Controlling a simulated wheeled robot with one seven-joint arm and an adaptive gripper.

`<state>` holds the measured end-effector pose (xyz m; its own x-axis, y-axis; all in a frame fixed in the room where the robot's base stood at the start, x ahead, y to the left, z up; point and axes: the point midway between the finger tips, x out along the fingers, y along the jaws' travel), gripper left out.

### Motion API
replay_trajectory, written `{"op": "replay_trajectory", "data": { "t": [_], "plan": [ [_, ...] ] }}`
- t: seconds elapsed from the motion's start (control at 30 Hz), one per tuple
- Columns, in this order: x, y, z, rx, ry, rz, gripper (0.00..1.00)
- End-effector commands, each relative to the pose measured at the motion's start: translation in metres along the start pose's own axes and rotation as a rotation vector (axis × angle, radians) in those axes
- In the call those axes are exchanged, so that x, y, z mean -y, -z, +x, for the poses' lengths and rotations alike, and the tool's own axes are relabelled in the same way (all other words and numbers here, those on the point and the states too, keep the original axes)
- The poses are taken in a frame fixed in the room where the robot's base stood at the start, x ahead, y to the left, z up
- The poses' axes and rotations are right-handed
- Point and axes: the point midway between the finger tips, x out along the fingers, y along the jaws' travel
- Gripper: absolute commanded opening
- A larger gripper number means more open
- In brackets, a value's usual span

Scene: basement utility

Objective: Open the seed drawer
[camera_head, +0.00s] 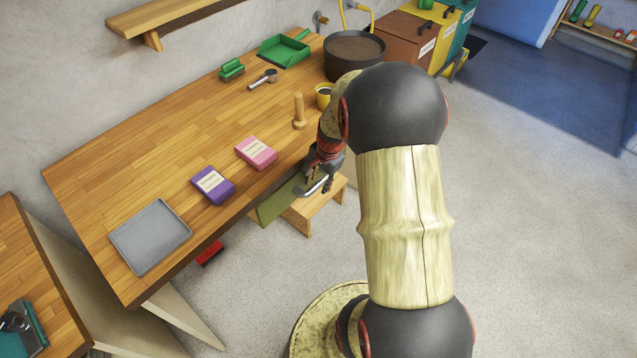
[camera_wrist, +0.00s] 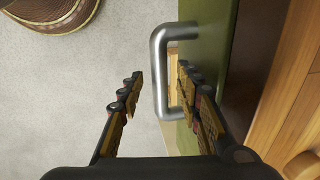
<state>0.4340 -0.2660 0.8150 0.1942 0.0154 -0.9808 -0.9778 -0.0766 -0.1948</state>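The seed drawer's green front (camera_head: 277,204) sits under the front edge of the wooden workbench, partly hidden by my arm; it also shows in the wrist view (camera_wrist: 212,35). Its silver bar handle (camera_wrist: 158,65) stands out from the front, and part of it shows in the head view (camera_head: 314,188). My gripper (camera_wrist: 157,80) is open around the handle bar. The right finger is between the bar and the green front; the left finger is on the outer side with a clear gap. In the head view my gripper (camera_head: 323,178) is at the handle.
On the workbench (camera_head: 120,170) are a purple box (camera_head: 213,186), a pink box (camera_head: 256,152), a grey tray (camera_head: 150,237) and a wooden dibber (camera_head: 299,112). A wooden stool (camera_head: 317,208) stands below the drawer. Open floor lies to the right.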

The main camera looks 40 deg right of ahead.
Motion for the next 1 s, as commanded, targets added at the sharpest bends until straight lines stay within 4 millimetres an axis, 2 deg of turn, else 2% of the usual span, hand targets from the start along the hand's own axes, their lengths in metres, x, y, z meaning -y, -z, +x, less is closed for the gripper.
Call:
{"op": "replay_trajectory", "data": {
  "t": [0.13,0.73,1.0],
  "plan": [
    [0.0002,0.0001,-0.0008,0.000,0.000,0.000,0.34],
    [0.0000,0.0000,-0.0008,0.000,0.000,0.000,0.00],
    [0.0000,0.0000,-0.0008,0.000,0.000,0.000,0.00]
  ]
}}
